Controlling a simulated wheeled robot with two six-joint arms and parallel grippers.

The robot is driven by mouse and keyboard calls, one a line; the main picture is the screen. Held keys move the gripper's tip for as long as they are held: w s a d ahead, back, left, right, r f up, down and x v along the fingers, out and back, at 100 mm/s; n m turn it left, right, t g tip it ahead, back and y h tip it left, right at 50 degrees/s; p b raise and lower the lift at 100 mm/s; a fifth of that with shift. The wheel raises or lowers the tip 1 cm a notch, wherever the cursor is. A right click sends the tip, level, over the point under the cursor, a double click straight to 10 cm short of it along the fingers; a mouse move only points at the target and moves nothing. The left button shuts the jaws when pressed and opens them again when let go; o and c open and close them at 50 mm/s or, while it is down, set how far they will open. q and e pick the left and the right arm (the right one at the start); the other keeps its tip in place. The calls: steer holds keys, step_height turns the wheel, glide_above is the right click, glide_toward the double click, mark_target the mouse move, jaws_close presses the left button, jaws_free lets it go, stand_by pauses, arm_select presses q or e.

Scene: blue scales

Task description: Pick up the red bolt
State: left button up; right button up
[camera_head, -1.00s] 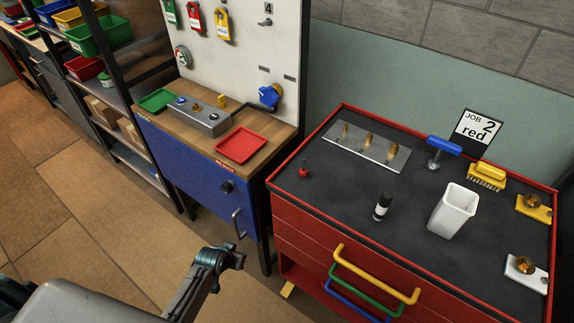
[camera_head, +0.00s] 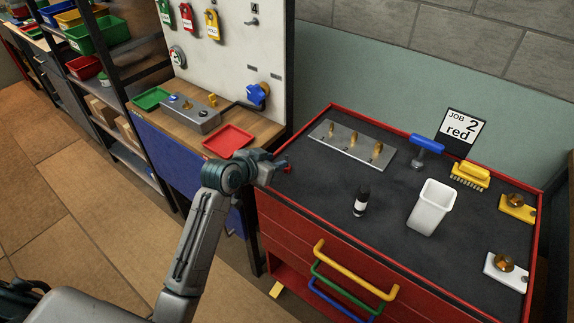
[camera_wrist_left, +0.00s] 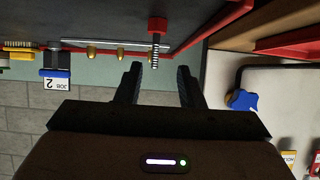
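The red bolt (camera_head: 287,169) is at the left edge of the dark top of the red cabinet, partly hidden by my left gripper (camera_head: 277,163) in the head view. In the left wrist view, which is upside down, the bolt (camera_wrist_left: 157,26) stands on its red head with its threaded shank pointing up. My left gripper (camera_wrist_left: 159,68) is open there, its two dark fingers apart. The shank shows in the gap between the fingertips, with space on both sides; whether it is between them or just beyond, I cannot tell. My right gripper is not in view.
On the cabinet top stand a metal plate with brass pegs (camera_head: 352,146), a black-and-white bottle (camera_head: 361,201), a white cup (camera_head: 431,207), a blue-handled tool (camera_head: 427,143) and a yellow brush (camera_head: 470,175). A red tray (camera_head: 228,141) lies on the wooden bench at left.

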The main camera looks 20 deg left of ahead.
mark_target(287, 159)
arm_select(q)
steer(key=shift+w+d+f, duration=0.2)
steer(key=shift+w+f, duration=0.1)
steer(key=shift+w, duration=0.3)
steer(key=p+x, duration=0.1)
steer(key=x, duration=0.3)
steer(key=shift+w+d+f+p, duration=0.15)
steer(key=shift+d+p, duration=0.25)
steer(key=shift+d, duration=0.1)
steer(key=shift+c, duration=0.2)
steer(key=c, duration=0.3)
jaws_close()
